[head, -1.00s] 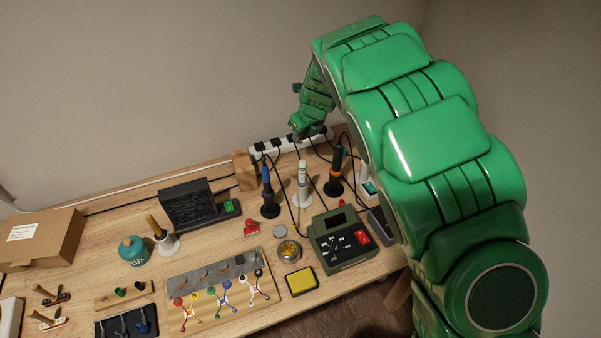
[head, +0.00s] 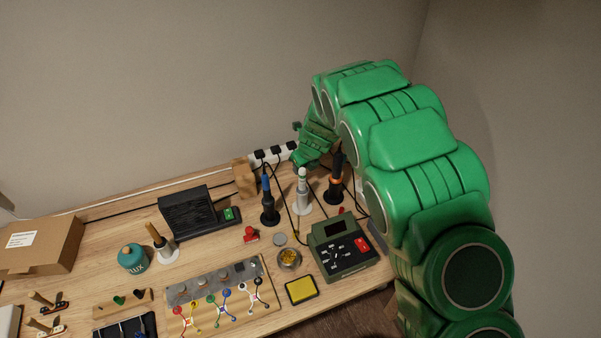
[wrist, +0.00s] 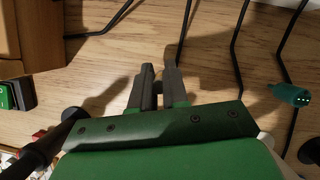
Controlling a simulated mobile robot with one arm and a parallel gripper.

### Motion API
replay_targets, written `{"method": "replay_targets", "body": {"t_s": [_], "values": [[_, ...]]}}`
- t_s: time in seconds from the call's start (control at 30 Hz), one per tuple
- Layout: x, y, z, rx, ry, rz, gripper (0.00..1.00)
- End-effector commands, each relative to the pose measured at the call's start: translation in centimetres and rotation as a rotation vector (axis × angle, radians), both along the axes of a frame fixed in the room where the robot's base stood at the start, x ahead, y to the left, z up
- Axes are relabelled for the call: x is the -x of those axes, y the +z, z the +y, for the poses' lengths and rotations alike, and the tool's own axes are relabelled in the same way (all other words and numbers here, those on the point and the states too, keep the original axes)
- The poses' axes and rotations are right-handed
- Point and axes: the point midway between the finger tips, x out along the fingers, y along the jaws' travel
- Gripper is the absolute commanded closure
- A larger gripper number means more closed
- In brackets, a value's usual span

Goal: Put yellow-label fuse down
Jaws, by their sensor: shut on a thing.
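My gripper (head: 298,163) is at the back of the workbench, in front of the power strip (head: 258,156) in the head view. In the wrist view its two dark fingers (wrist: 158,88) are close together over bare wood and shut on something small. The held thing, taken to be the yellow-label fuse, is hidden between the fingers, and I cannot make out its label. The fingertips look a little above the bench (wrist: 120,60); I cannot tell whether the held thing touches it.
Black cables run beyond and right of the fingers. A teal-green connector (wrist: 290,95) lies to the right. A wooden block (head: 244,178) stands left. Blue (head: 268,200), white (head: 302,190) and orange-ringed (head: 335,185) tools stand in front, near a green meter (head: 345,245).

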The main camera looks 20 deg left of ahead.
Motion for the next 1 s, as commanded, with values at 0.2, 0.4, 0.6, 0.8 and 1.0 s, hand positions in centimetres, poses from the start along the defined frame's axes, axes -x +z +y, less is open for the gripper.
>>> {"method": "replay_targets", "body": {"t_s": [0.2, 0.4, 0.6, 0.8, 1.0], "values": [[0.0, -2.4, 0.0, -0.001, -0.002, -0.001, 1.00], [-0.1, -2.6, 0.0, -0.001, -0.001, -0.001, 1.00], [0.0, -2.9, 0.0, 0.000, -0.001, 0.000, 1.00], [0.0, -2.8, 0.0, 0.000, -0.001, 0.000, 0.60], [0.0, -2.8, -0.1, 0.000, -0.001, 0.000, 0.60]]}}
